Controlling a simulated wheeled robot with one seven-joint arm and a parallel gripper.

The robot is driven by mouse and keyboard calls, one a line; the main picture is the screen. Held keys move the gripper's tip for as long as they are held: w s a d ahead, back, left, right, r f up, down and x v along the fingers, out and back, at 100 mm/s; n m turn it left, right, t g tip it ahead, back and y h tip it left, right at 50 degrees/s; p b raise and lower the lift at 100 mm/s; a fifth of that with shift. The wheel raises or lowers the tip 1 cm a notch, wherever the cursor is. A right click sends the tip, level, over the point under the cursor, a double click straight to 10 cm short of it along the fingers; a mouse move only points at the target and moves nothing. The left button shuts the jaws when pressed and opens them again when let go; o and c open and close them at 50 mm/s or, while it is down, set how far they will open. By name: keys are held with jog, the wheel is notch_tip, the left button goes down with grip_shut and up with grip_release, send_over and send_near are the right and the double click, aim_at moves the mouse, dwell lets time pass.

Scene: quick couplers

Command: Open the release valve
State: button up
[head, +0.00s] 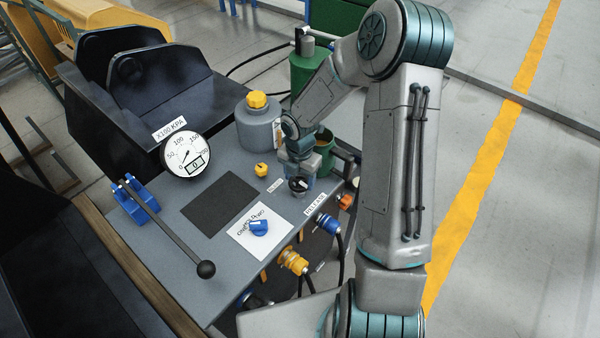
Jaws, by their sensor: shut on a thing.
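The release valve has a dark round knob (298,185) on the grey bench top, beside a white label reading RELEASE (315,204). My gripper (299,179) comes down over this knob from above and is shut on it. The fingers and wrist cover part of the knob, so its exact turn is hard to tell.
A yellow knob (262,170) and a grey tank with a yellow cap (258,122) stand close by. A blue selector (259,227) sits on a white plate. A long black lever (168,230) crosses the left side. Couplers with hoses (293,261) line the front edge.

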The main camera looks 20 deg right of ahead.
aim_at(300, 180)
jog(key=shift+w+r+n, duration=0.15)
jog(key=shift+w+n, duration=0.1)
jog(key=shift+n, duration=0.15)
jog(key=o, duration=1)
jog(key=shift+s, duration=0.1)
notch_tip(300, 180, up, 14)
jog(key=shift+f+p, duration=0.2)
jog(key=shift+p, duration=0.15)
